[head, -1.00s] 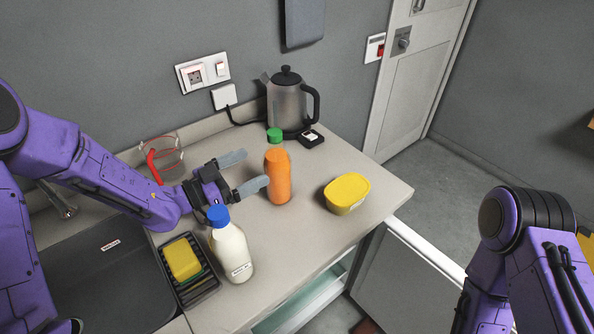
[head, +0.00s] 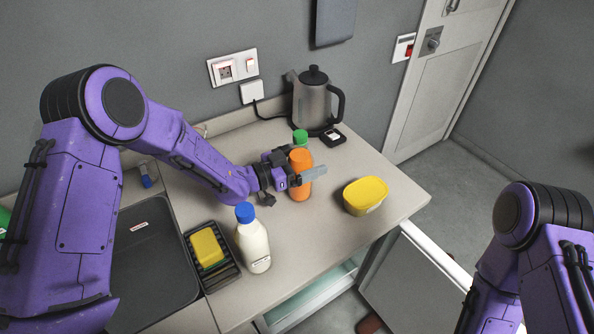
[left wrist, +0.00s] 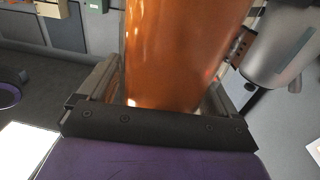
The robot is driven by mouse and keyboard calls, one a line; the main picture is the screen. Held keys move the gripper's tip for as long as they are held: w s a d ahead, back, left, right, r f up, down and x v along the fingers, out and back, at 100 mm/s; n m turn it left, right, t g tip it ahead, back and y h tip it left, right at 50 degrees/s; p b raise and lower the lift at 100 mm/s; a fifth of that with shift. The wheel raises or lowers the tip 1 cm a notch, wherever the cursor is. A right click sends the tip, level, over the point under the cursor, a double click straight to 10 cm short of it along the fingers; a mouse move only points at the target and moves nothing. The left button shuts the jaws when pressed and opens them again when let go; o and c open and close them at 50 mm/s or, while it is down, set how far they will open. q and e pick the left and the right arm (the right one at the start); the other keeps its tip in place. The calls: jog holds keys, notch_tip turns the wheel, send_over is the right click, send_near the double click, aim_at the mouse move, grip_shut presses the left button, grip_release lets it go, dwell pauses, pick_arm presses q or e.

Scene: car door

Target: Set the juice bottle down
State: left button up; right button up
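In the left wrist view, the orange bottle (left wrist: 185,50) fills the space between the two fingers. I cannot tell whether they press on it or leave a small gap. My right gripper is out of view; only part of my right arm shows at the right edge.
A milk bottle (head: 254,248) with a blue cap stands in front of my left forearm. A yellow tub (head: 365,197) is right of the juice. A kettle (head: 316,105) stands behind it. A rack with a yellow sponge (head: 207,247) is at the left. Counter between juice and tub is clear.

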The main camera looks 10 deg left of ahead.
pick_arm(q)
jog(key=c, duration=1.2)
jog(key=shift+c, duration=0.7)
